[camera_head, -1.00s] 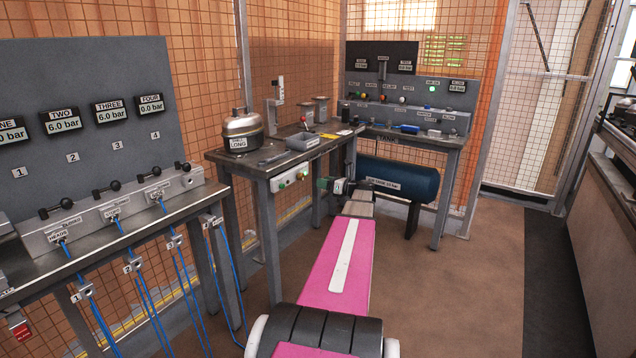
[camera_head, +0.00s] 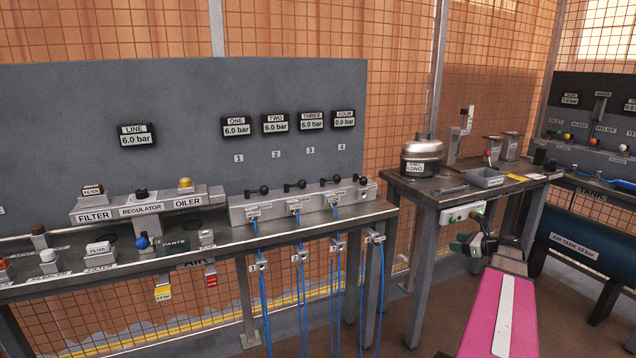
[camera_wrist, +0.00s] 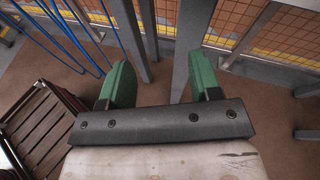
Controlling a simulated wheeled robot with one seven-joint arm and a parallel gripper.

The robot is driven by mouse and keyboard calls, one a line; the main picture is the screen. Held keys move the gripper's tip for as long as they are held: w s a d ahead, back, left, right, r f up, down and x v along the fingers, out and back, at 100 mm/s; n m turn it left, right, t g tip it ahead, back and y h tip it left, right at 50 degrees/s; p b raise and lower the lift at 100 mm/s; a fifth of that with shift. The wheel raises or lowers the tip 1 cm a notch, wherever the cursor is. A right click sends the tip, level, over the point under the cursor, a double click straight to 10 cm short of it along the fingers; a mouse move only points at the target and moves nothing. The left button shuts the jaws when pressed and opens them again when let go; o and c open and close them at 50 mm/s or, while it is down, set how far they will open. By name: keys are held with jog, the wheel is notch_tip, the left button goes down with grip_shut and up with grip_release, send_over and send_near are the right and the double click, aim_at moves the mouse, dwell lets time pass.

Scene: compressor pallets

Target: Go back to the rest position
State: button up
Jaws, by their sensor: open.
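My gripper (camera_wrist: 160,88) shows in the wrist view with its two green fingers well apart and nothing between them. Below it are brown floor and dark table legs. In the head view my gripper (camera_head: 477,243) is at the end of my pink arm, small and partly hidden by the wrist. There it is in front of the table that bears the silver pot-like vessel labelled LONG (camera_head: 422,156), below that table's top. It seems to hold nothing.
A workbench (camera_head: 225,236) with filter, regulator and oiler units (camera_head: 140,208) stands at left. Blue hoses (camera_head: 299,270) hang from its valve block. A blue air tank (camera_head: 575,248) is at right. A brown slatted thing (camera_wrist: 40,130) lies at left in the wrist view.

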jog(key=s+a+f+n+g+h, duration=0.1)
jog(key=s+a+f+n+g, duration=0.2)
jog(key=a, duration=0.5)
jog(key=s+a+f+n+g+h, duration=0.1)
jog(key=a+f+n+g, duration=0.15)
jog(key=a+n, duration=0.35)
jog(key=s+a+f+n+g, duration=0.2)
jog(key=a+f+n, duration=0.2)
jog(key=a, duration=0.5)
jog(key=s+a+f+n+g+h, duration=0.3)
jog(key=s+a+n+h, duration=0.4)
jog(key=s+a+n, duration=0.4)
jog(key=f+n, duration=0.1)
jog(key=n, duration=0.1)
jog(key=shift+s+a+f+n, duration=0.25)
jog(key=shift+s+a+n, duration=0.05)
jog(key=shift+a, duration=0.05)
jog(key=shift+w+g, duration=0.1)
jog(key=shift+g, duration=0.15)
